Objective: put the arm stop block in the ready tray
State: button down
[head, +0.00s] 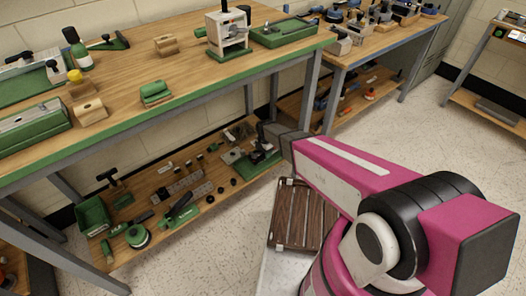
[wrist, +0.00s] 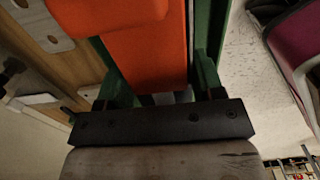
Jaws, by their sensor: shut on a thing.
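In the wrist view my gripper (wrist: 156,94) is shut on an orange-red block (wrist: 150,55), which fills the space between the green parts on either side. I take this to be the arm stop block; its far end is out of frame. In the head view my wrist (head: 274,134) is by the bench's front edge, and the fingers and held block are hidden there. A brown slatted tray (head: 296,212) lies low beneath my arm. I cannot tell whether it is the ready tray.
The wooden bench (head: 195,70) holds wooden blocks, a green block (head: 155,92), a white press (head: 228,32) and a green tray (head: 284,33). Its lower shelf carries a green bin (head: 93,214) and many small parts. Grey bench legs stand near my wrist.

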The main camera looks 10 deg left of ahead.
aim_at(264, 155)
jog(key=shift+f, duration=1.5)
jog(key=shift+f, duration=0.1)
jog(key=shift+c, duration=1.2)
grip_release()
jog(key=shift+f, duration=0.1)
notch_tip(264, 155, up, 12)
jog(key=shift+r, duration=0.2)
